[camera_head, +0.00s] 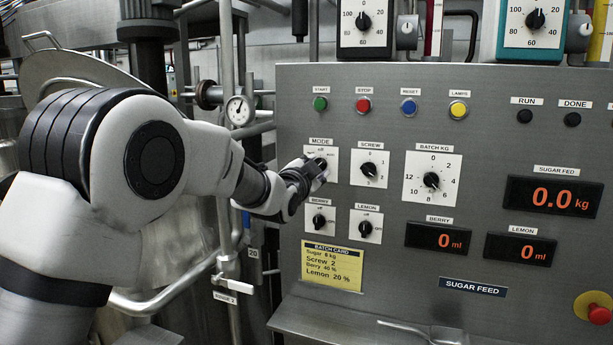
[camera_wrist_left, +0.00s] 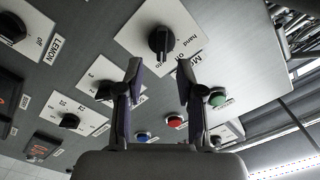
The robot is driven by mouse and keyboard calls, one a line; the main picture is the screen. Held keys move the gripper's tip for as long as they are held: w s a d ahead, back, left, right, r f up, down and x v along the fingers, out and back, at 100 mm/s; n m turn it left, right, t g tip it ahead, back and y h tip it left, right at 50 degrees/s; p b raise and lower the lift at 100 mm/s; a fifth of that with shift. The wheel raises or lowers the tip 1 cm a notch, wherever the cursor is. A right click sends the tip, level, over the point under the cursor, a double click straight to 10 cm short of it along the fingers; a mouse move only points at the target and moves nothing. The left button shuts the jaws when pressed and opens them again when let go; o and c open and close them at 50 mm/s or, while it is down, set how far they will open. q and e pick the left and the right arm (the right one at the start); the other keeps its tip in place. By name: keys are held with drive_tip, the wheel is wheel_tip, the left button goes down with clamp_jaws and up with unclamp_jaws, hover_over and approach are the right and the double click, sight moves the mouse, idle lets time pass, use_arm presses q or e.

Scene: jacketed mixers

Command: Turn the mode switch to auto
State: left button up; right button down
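The mode switch is a black knob on a white plate (camera_head: 332,158) under the MODE label in the head view, mostly covered by my left gripper (camera_head: 306,172). In the left wrist view the black mode knob (camera_wrist_left: 163,40) shows on its white plate, with "hand" and "off" readable; "auto" cannot be read. My left gripper (camera_wrist_left: 159,66) is open, its two fingers spread with the knob between and beyond the tips. Neither finger visibly touches the knob. The knob's exact setting is hard to tell. My right gripper is in neither view.
The screw knob (camera_head: 369,169) is close on the right; berry (camera_head: 319,220) and lemon (camera_head: 365,229) knobs are below. Green start (camera_head: 320,103) and red stop (camera_head: 363,105) buttons are above. A ledge (camera_head: 330,325) juts out below; a pipe and gauge (camera_head: 239,111) stand left.

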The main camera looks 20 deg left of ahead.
use_arm(q)
drive_tip(key=s, duration=0.8)
drive_tip(key=shift+s, duration=0.2)
drive_tip(key=shift+a, duration=0.15)
drive_tip(key=s+a+f+n+g, duration=0.1)
drive_tip(key=s+f+n+g, duration=0.4)
drive_tip(key=f, duration=1.5)
drive_tip(key=s+f+g, duration=0.4)
drive_tip(key=s+f, duration=0.2)
drive_tip(key=f, duration=1.4)
drive_tip(key=s+f+n+g, duration=0.1)
drive_tip(key=s+f+g, duration=0.2)
drive_tip(key=s+f, duration=0.3)
drive_tip(key=s+f+n+g, duration=0.2)
drive_tip(key=s+f, duration=0.4)
drive_tip(key=s, duration=0.9)
drive_tip(key=s+a+f+n+g, duration=0.1)
drive_tip(key=s+f+g, duration=0.3)
drive_tip(key=s, duration=0.7)
wheel_tip(320, 180, down, 3)
drive_tip(key=shift+s+r+n+y, duration=0.1)
drive_tip(key=shift+s+n+y, duration=0.2)
drive_tip(key=shift+n, duration=0.2)
